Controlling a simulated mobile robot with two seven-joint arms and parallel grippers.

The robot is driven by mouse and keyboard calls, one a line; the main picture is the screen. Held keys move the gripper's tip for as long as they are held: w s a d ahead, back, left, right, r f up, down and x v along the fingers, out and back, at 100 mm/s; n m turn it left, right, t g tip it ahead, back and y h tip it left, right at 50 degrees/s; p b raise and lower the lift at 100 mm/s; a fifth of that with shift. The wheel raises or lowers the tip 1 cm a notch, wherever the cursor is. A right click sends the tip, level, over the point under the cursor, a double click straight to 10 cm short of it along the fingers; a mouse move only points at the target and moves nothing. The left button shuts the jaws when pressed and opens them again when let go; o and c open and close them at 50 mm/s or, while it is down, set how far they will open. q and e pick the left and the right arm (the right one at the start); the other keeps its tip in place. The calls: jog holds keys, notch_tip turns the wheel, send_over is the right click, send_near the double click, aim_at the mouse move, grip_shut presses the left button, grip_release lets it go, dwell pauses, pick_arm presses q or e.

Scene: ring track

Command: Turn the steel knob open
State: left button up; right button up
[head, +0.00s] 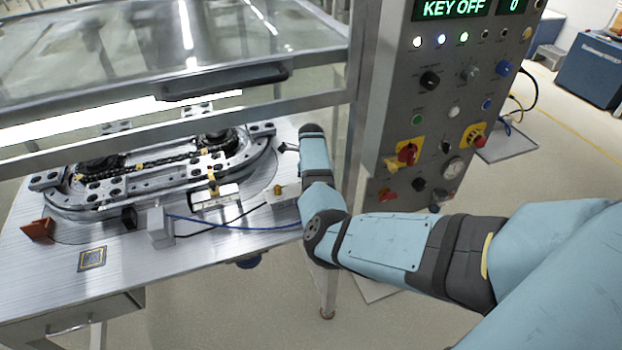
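The grey control panel (395,165) stands right of the table. A silver-looking knob (470,73), which looks like the steel knob, is in its upper half, right of a black knob (429,81). I cannot tell its setting at this size. The panel display (453,9) reads KEY OFF, and a smaller one (513,5) reads 0. My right arm crosses in front, below the panel, with its forearm left of the panel over the table's right end. My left arm and gripper are not in view.
The ring track (160,171) lies on the metal table (115,275), under a framed clear guard with a black handle (225,82). The space before the panel's upper half is clear.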

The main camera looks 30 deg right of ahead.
dwell(0.4)
jog(key=o, duration=0.9)
jog(key=shift+r, duration=0.1)
notch_tip(320, 180, up, 14)
jog(key=shift+f, duration=0.2)
